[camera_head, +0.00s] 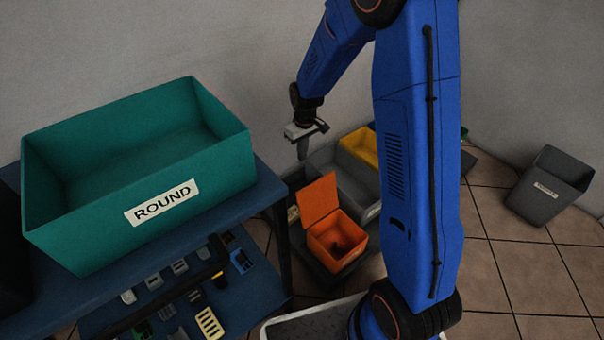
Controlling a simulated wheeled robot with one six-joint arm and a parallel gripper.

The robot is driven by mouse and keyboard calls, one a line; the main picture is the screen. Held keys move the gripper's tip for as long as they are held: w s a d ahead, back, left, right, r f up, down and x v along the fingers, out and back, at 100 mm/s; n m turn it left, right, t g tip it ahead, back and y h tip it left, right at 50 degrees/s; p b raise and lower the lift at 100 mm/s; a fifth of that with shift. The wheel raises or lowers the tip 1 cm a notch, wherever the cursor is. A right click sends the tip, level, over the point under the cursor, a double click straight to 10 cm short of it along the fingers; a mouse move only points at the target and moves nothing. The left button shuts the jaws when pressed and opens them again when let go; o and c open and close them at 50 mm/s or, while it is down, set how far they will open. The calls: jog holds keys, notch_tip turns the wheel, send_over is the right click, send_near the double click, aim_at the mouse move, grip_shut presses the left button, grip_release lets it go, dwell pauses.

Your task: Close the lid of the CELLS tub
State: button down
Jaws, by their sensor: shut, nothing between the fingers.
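An orange tub (331,262) stands low on the floor side, right of the blue table, in a dark tray. Its orange lid (318,199) stands open, raised at the back-left edge. A small white label is on the tub's front, too small to read, so I cannot confirm that it says CELLS. The inside looks dark, and I cannot tell what lies in it. My gripper (302,154) is shut and empty, pointing down above and behind the raised lid, apart from it in the picture.
A large teal bin (140,170) labelled ROUND stands on the blue table (265,195). A lower shelf (185,300) holds several small parts. Grey and yellow (361,147) bins stand behind the tub.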

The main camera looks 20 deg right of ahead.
notch_tip(320, 180, down, 11)
jog(key=w, duration=0.1)
jog(key=shift+s+d+r, duration=0.15)
jog(key=shift+s+r, duration=0.1)
jog(key=shift+s, duration=0.3)
jog(key=shift+s+d+r, duration=0.15)
jog(key=shift+s+r, duration=0.05)
jog(key=shift+s, duration=0.4)
jog(key=shift+s+d+r, duration=0.15)
jog(key=shift+s+r, duration=0.1)
jog(key=shift+s, duration=0.3)
